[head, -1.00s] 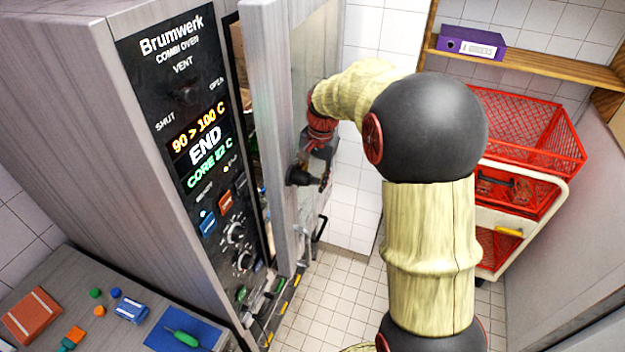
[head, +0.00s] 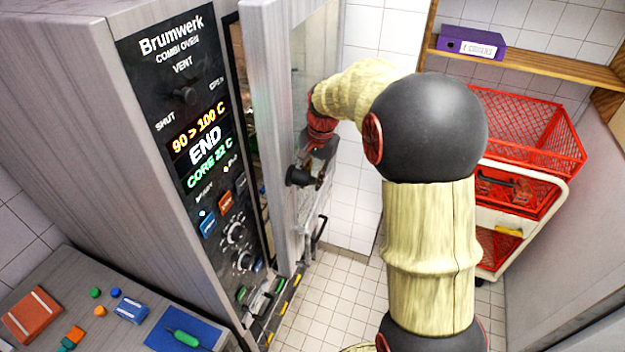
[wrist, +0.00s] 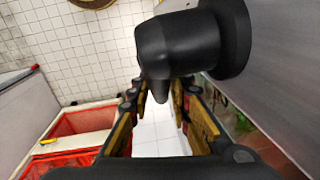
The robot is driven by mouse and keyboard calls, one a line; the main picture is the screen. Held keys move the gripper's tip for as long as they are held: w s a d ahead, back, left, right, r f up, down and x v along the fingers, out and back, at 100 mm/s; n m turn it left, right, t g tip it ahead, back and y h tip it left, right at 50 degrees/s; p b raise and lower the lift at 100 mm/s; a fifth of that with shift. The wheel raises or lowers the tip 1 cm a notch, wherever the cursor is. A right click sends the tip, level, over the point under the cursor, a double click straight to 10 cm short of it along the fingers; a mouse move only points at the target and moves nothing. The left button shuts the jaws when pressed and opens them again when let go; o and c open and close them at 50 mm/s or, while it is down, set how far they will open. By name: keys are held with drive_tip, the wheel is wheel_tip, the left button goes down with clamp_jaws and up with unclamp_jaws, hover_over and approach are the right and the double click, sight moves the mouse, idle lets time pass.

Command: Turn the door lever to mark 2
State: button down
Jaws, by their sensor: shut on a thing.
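The black door lever (head: 300,177) sticks out from the grey oven door (head: 262,120). In the head view my gripper (head: 318,158) is small and partly hidden by my wrist. The door stands ajar from the oven body. I cannot read any numbered marks around the lever.
The oven control panel (head: 195,130) shows END. A counter (head: 50,262) with small coloured items and a blue mat (head: 185,330) is at lower left. A white cart with red baskets (head: 520,150) stands at right. A shelf holds a purple binder (head: 470,42). Tiled floor is clear.

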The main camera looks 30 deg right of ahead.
idle(0.3)
drive_tip(key=b, duration=0.2)
drive_tip(key=t+h+b, duration=0.1)
drive_tip(key=shift+w+d+r+h+b, duration=0.25)
drive_tip(key=shift+w+r+h+b, duration=0.05)
drive_tip(key=shift+r+b, duration=0.1)
drive_tip(key=b, duration=0.2)
drive_tip(key=r+t+h+b, duration=0.1)
drive_tip(key=b, duration=0.1)
drive_tip(key=t+h+b, duration=0.1)
drive_tip(key=b, duration=0.1)
drive_tip(key=shift+w+d+r, duration=0.25)
drive_tip(key=shift+d, duration=0.05)
drive_tip(key=r+t+h+b, duration=0.1)
drive_tip(key=b, duration=0.3)
drive_tip(key=r+t+h+b, duration=0.1)
drive_tip(key=b, duration=0.4)
drive_tip(key=shift+w+d+n+t, duration=0.1)
drive_tip(key=shift+d+n+t, duration=0.05)
drive_tip(key=shift+n+t, duration=0.15)
drive_tip(key=h+b, duration=0.1)
drive_tip(key=b, duration=0.1)
drive_tip(key=shift+r+t+b, duration=0.3)
drive_tip(key=shift+r+b, duration=0.1)
drive_tip(key=shift+r, duration=0.15)
drive_tip(key=c, duration=1.6)
unclamp_jaws()
drive_tip(key=v, duration=1.2)
